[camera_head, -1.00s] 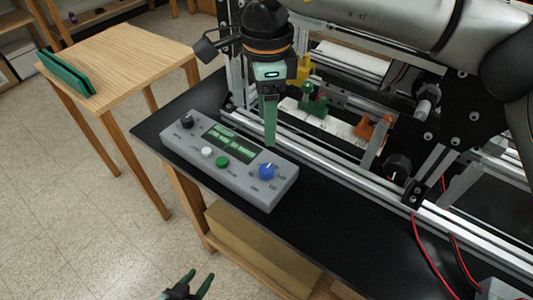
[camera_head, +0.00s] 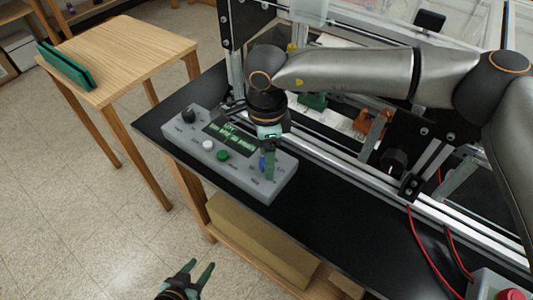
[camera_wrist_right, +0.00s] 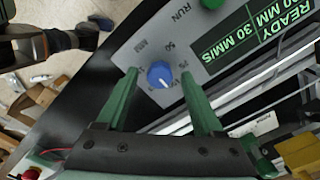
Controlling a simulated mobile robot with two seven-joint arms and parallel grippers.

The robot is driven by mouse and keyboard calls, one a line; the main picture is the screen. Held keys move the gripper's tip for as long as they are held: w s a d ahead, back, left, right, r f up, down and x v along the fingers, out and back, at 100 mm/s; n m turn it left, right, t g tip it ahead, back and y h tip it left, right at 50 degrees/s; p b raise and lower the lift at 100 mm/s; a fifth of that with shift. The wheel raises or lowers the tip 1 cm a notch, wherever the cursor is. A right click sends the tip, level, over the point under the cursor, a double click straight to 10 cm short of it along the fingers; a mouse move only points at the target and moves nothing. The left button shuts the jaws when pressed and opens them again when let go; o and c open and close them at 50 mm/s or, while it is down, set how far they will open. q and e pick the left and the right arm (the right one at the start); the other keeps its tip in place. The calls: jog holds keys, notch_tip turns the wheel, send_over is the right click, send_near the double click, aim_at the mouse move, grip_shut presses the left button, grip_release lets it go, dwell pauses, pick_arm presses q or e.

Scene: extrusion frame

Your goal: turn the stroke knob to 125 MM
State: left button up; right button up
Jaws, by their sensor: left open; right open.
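The stroke knob is a round blue knob (camera_wrist_right: 160,74) with a white pointer mark, on the right end of a grey control box (camera_head: 270,193). In the head view the knob (camera_head: 262,165) is partly hidden by my right gripper (camera_head: 268,172). In the wrist view my right gripper (camera_wrist_right: 160,76) is open, with one green finger on each side of the knob and visible gaps. The pointer slants down and slightly right there, near partly hidden dial labels; 50 is readable. The display (camera_wrist_right: 252,38) shows READY and 30 MM/S. My left gripper (camera_head: 190,275) is open and empty, low in front.
A black knob (camera_head: 187,116), a white button (camera_head: 208,145) and a green button (camera_head: 223,155) share the box. The extrusion frame (camera_head: 350,165) stands just behind it. Red wires (camera_head: 425,245) lie to the right. The black tabletop (camera_head: 330,220) is clear right of the box.

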grip_shut()
dwell(0.4)
